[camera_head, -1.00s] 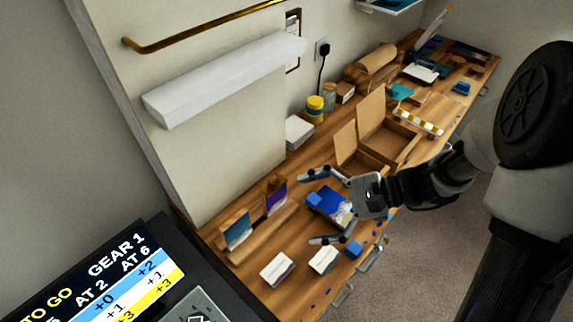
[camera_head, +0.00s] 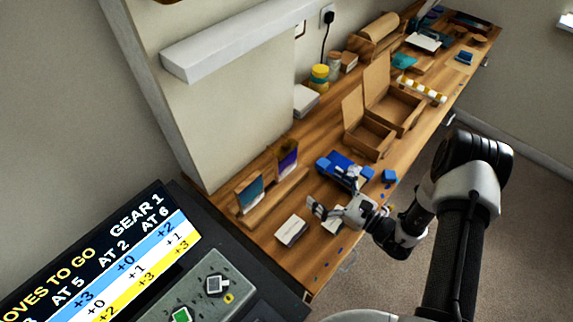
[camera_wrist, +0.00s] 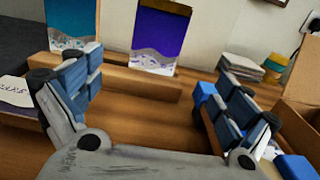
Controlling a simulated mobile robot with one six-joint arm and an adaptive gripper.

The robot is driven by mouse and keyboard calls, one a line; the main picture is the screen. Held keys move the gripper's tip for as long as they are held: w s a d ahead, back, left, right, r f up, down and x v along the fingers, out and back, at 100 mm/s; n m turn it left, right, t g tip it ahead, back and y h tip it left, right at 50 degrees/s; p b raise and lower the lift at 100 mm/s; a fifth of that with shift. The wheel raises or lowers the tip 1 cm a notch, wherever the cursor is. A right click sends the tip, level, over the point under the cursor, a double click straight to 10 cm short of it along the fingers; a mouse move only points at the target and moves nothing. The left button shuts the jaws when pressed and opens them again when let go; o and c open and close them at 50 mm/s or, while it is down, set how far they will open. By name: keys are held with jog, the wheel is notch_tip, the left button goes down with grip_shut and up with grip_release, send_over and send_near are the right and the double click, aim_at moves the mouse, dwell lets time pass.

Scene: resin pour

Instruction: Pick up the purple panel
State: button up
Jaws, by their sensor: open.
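The purple panel (camera_head: 287,158) stands upright in a wooden holder strip at the back left of the bench.
A teal-blue panel (camera_head: 250,192) stands left of the purple one in the wooden strip (camera_head: 272,198). A blue object (camera_head: 340,168) and a small blue block (camera_head: 389,177) lie near my gripper. A white card (camera_head: 291,230) lies in front. Open cardboard boxes (camera_head: 370,138) stand to the right.

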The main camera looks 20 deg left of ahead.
aim_at(288, 162)
jog(key=b+x, duration=0.1)
jog(key=x, duration=0.8)
jog(key=shift+s+b, duration=0.1)
jog(key=shift+b, duration=0.2)
jog(key=shift+r+b+x, duration=0.15)
jog(key=shift+b+x, duration=0.25)
jog(key=shift+x, duration=0.95)
jog(key=shift+r+b+x, duration=0.15)
jog(key=shift+b+x, duration=0.25)
jog(key=shift+x, duration=0.95)
jog(key=shift+s, duration=0.2)
jog(key=shift+c, duration=0.2)
jog(key=c, duration=1.1)
jog(key=shift+r, duration=0.15)
